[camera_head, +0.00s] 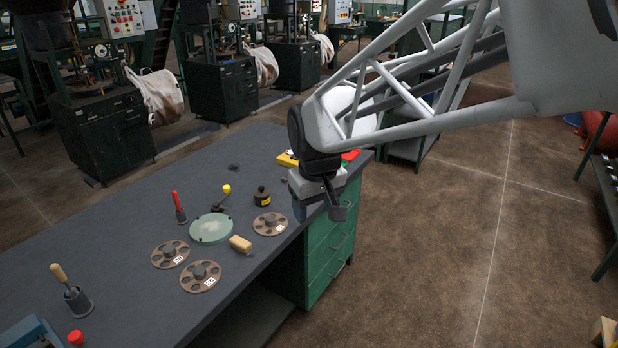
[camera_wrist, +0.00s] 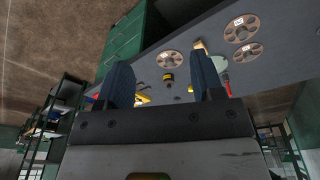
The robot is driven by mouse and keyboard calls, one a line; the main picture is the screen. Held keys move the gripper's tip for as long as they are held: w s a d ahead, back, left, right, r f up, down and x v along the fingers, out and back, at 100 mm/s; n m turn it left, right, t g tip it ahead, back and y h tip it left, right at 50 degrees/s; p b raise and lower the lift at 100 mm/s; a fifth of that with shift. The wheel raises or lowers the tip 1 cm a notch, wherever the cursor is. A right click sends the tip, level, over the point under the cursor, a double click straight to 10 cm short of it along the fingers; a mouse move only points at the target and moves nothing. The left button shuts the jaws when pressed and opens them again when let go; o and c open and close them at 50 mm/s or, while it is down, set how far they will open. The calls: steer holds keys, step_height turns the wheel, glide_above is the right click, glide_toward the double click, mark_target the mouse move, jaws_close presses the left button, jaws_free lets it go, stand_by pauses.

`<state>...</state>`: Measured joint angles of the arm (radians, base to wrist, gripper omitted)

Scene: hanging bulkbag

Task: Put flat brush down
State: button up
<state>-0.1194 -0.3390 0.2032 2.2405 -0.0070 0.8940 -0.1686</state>
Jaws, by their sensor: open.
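My gripper (camera_head: 318,208) is open above the right end of the grey workbench (camera_head: 130,225), near its edge. In the wrist view its two dark fingers (camera_wrist: 163,78) stand apart with nothing held between them. I cannot tell for sure which thing is the flat brush. A wooden-handled tool (camera_head: 60,275) stands in a dark holder at the bench's front left. A red-handled tool (camera_head: 175,200) stands in a small holder left of a pale green round plate (camera_head: 211,228). A tan block (camera_head: 240,243) lies beside the plate, and shows in the wrist view (camera_wrist: 200,46).
Several brown discs with round holes (camera_head: 201,276) lie around the plate. A black and yellow bottle (camera_head: 262,197) stands nearby. A yellow item (camera_head: 287,159) and a red item (camera_head: 350,156) lie behind my gripper. Green drawers (camera_head: 330,237) are below the bench.

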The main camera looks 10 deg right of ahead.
steer(key=s+d+m, duration=0.1)
steer(key=s+d, duration=0.2)
steer(key=s, duration=0.6)
steer(key=s+d+m+t, duration=0.1)
steer(key=s+d+m, duration=0.1)
steer(key=s, duration=0.7)
steer(key=shift+d+r+m, duration=0.3)
steer(key=shift+d, duration=0.2)
steer(key=shift+o, duration=0.5)
steer(key=shift+w, duration=0.1)
